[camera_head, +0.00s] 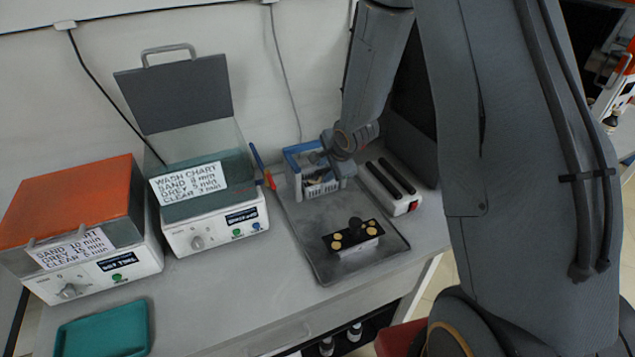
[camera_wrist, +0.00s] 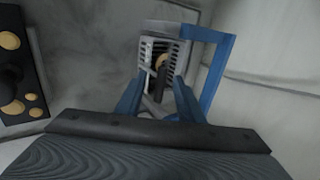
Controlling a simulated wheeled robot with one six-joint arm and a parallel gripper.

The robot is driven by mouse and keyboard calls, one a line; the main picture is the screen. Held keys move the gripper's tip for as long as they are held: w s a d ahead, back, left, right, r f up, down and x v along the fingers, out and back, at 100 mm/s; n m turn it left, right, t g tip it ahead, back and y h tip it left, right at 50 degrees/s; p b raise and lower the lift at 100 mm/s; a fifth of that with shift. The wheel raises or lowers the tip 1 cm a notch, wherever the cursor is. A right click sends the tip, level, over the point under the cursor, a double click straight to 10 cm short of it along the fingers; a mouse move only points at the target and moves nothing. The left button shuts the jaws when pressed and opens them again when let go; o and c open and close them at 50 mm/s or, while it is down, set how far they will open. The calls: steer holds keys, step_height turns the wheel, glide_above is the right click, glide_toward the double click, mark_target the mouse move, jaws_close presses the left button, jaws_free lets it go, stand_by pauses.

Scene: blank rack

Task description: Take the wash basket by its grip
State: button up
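The wash basket (camera_head: 321,188) is a small pale slotted basket with a blue frame (camera_head: 296,153), standing at the back of a dark grey tray (camera_head: 310,240). In the wrist view the slotted basket (camera_wrist: 181,55) is straight ahead, with the blue frame (camera_wrist: 212,75) rising at its top and right. My gripper (camera_head: 322,156) is at the top of the basket. In the wrist view my gripper (camera_wrist: 161,76) has its two fingers apart, pointing at the basket. I cannot tell whether the grip lies between them or whether they touch it.
A black block with gold discs (camera_head: 354,237) stands on the tray. A white unit with black slots (camera_head: 395,187) is close right of the basket. A teal bath with raised lid (camera_head: 205,190), an orange-lidded bath (camera_head: 75,200) and a teal tray (camera_head: 103,330) are left.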

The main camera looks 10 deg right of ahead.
steer(key=shift+w+f, duration=0.35)
steer(key=shift+f, duration=0.1)
steer(key=shift+c, duration=0.4)
jaws_close()
steer(key=shift+r, duration=0.15)
